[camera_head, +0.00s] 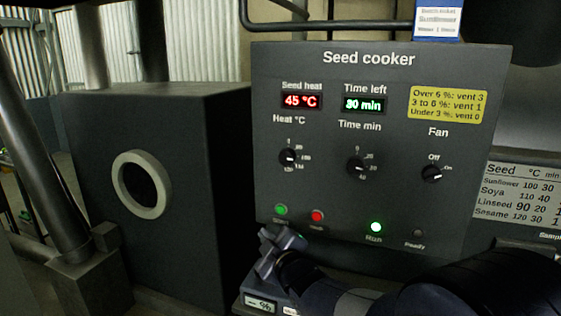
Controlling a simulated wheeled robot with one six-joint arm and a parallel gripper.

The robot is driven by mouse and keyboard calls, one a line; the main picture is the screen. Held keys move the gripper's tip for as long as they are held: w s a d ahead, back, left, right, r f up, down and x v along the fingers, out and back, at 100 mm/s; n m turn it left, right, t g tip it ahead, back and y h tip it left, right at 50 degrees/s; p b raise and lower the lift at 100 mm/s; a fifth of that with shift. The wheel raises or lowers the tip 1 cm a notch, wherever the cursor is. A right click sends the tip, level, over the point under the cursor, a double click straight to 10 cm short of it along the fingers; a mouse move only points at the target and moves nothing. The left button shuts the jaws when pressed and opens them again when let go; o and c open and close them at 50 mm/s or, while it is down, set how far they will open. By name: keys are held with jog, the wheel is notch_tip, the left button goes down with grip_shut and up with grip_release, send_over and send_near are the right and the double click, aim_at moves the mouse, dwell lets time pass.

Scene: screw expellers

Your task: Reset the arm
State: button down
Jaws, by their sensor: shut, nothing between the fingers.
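My gripper (268,250) is at the bottom centre, in front of the lower left part of the grey Seed cooker panel (330,210). It is shut and empty. My dark arm reaches in from the lower right. The gripper is just below the green button (281,210) and the red button (317,216); whether it touches the panel I cannot tell. The seed heat display (301,101) reads 45 °C, and the time left display (364,104) reads 30 min. The Run lamp (376,227) glows green, and the Ready lamp (418,233) is dark.
The panel has a heat knob (288,157), a time knob (355,167) and a fan knob (431,173). A device marked "- %" (262,303) lies below my gripper. A dark cabinet with a round port (142,184) stands left. A seed chart (525,198) is at right.

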jog(key=shift+s+a, duration=0.1)
jog(key=shift+s, duration=0.25)
jog(key=shift+w, duration=0.1)
jog(key=w+p, duration=0.1)
jog(key=w+d+p, duration=0.1)
jog(key=w, duration=0.1)
jog(key=w+p, duration=0.1)
jog(key=w, duration=0.1)
jog(key=shift+d+r, duration=0.25)
jog(key=shift+d, duration=0.15)
dwell(0.5)
jog(key=shift+p, duration=0.65)
